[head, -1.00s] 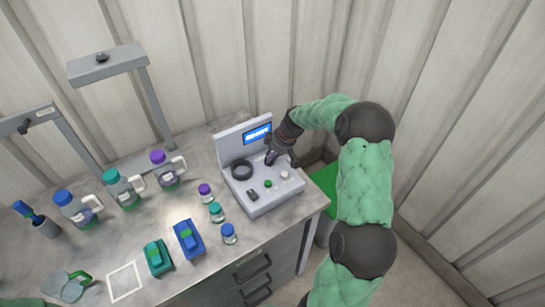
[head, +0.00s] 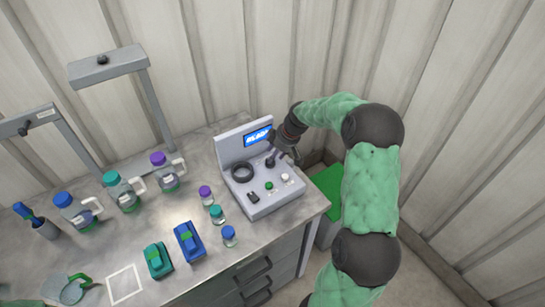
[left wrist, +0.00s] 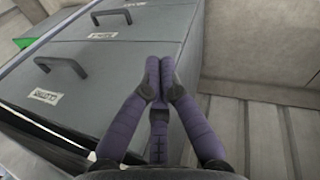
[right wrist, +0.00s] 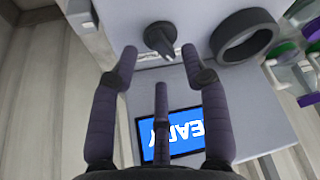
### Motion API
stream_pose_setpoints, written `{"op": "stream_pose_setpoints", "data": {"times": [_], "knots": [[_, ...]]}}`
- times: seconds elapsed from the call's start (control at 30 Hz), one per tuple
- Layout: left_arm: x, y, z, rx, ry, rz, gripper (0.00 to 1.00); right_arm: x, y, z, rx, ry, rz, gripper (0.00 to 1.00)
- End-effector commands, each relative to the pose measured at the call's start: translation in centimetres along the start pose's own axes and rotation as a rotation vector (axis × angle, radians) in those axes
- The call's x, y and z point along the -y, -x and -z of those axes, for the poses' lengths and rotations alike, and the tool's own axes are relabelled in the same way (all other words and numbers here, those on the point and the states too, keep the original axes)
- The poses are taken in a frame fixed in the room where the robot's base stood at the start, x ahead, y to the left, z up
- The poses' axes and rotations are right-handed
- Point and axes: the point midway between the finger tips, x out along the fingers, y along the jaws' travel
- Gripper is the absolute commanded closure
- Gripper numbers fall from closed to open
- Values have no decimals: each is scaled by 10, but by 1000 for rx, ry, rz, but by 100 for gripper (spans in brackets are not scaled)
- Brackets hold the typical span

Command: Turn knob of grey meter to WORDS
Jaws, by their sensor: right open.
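The grey meter (head: 262,200) stands on the right end of the bench, with a lit blue display (head: 258,136) on its upright back panel. Its dark pointer knob (head: 271,161) is below the display and also shows in the right wrist view (right wrist: 160,37). My right gripper (head: 291,154) is open, beside the knob and apart from it. In the right wrist view the gripper's fingers (right wrist: 160,58) are spread with nothing between them; the display lettering there is upside down and partly hidden. My left gripper (left wrist: 159,63) is shut and empty, near the grey drawers.
The meter's face also bears a black ring (head: 242,172), a green button (head: 269,185), a white knob (head: 285,178) and a small black switch (head: 253,197). Bottles and jugs stand left of it. A green-topped bin (head: 328,183) is right of the bench.

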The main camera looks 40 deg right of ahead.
Motion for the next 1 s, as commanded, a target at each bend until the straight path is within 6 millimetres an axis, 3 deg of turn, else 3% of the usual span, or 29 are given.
{"op": "stream_pose_setpoints", "data": {"times": [0.2,0.43,0.63,1.0], "knots": [[0,0,0,0,0,0,100,-1,46,1,-2,1,-4,54],[0,0,0,0,0,0,100,-1,79,1,-2,1,-3,54],[0,0,0,0,0,0,100,0,91,1,-1,1,-2,54],[0,0,0,0,0,0,100,0,91,1,-1,1,-1,54]]}}
